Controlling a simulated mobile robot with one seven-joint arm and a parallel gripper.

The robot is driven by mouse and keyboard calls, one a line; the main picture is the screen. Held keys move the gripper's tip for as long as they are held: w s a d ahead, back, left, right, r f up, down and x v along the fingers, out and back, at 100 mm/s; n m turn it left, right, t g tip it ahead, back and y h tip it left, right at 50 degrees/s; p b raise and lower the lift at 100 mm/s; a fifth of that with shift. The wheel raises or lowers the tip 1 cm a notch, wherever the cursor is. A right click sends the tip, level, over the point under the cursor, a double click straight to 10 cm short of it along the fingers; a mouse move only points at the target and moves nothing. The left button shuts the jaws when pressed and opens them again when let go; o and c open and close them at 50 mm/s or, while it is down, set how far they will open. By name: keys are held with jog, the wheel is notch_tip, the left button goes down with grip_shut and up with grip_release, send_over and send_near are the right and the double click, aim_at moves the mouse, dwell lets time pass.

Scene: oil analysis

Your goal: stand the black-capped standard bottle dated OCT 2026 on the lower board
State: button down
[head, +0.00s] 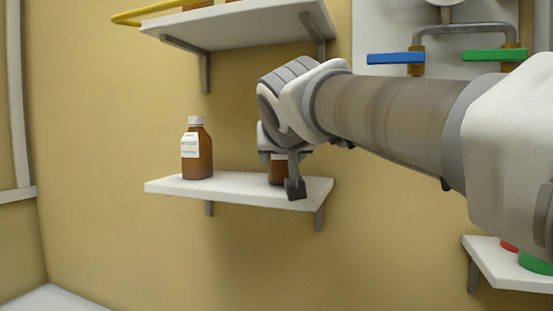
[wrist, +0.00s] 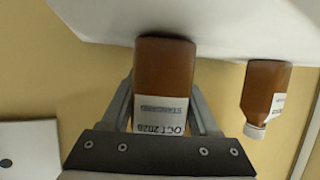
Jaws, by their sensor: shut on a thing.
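A brown bottle (wrist: 165,75) is between the fingers of my gripper (wrist: 166,98) in the wrist view. In the head view, part of this bottle (head: 277,171) shows behind a dark fingertip, over the right part of the lower board (head: 235,190). My gripper (head: 288,182) is shut on it. The bottle looks upright, with its base at the board's surface; I cannot tell whether it touches. The white board (wrist: 240,25) also shows in the wrist view.
A white-capped brown bottle (head: 197,155) stands on the left part of the lower board. Between the bottles the board is clear. An upper shelf (head: 240,25) hangs above. Blue (head: 396,58) and green (head: 495,55) valve handles are on the right.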

jog(key=shift+f, duration=0.2)
jog(key=shift+c, duration=0.7)
grip_release()
jog(key=shift+r, duration=0.3)
